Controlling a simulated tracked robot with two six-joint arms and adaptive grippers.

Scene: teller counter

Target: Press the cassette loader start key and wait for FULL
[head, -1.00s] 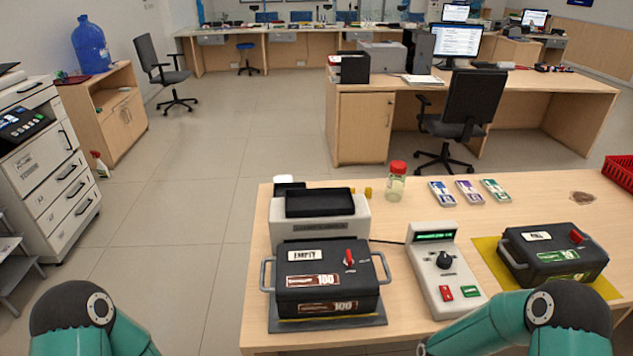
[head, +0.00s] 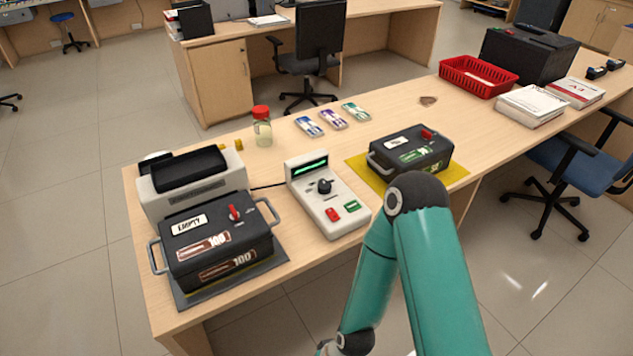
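The cassette loader control box (head: 327,194) is white, with a lit green display (head: 311,165), a black knob (head: 324,186), a red key (head: 332,214) and a green key (head: 352,206). The display text is too small to read. A black cassette (head: 218,243) labelled EMPTY, with brown 100 bands and a red lever, sits at the loader (head: 192,190) on a grey plate. Another black cassette (head: 411,151) with green bands sits on a yellow mat (head: 454,173). My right arm rises at the lower middle, but its gripper does not show. My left gripper is out of view.
Three small note packs (head: 333,119) and a red-capped jar (head: 262,127) stand behind the control box. A red basket (head: 478,77), a black case (head: 528,55) and paper stacks (head: 531,105) are at the far right. Bare counter lies right of the note packs.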

